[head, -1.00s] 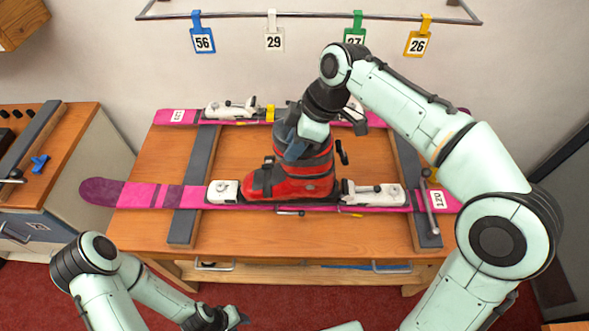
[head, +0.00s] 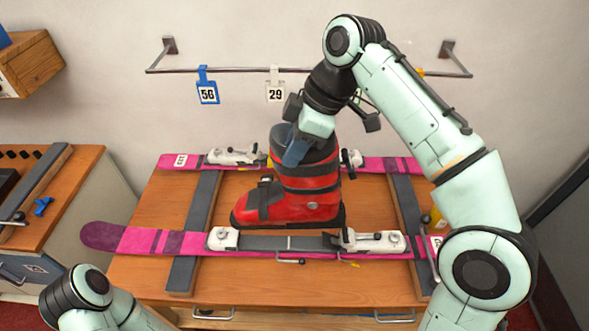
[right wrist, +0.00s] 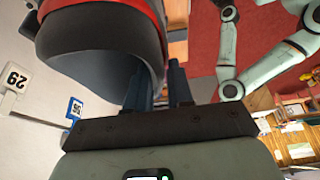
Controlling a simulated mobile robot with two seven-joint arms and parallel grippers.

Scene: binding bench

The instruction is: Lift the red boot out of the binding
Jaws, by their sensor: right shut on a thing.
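The red boot (head: 300,205) with its dark cuff hangs upright, toe to the left, above the near pink ski (head: 150,241). Its sole is clear of the binding, and the grey plate (head: 285,243) shows bare between the white toe piece (head: 223,238) and heel piece (head: 372,241). My right gripper (head: 296,148) is shut on the boot's cuff from above. In the right wrist view the boot's cuff (right wrist: 105,45) is close up at the fingers (right wrist: 157,88). My left gripper is out of view; only part of the left arm shows at lower left.
A second pink ski (head: 182,161) with bindings lies behind on the wooden bench (head: 330,285). A wall rail (head: 235,70) with numbered tags runs above. A side cabinet (head: 75,190) stands at left. Bare bench top lies in front of the near ski.

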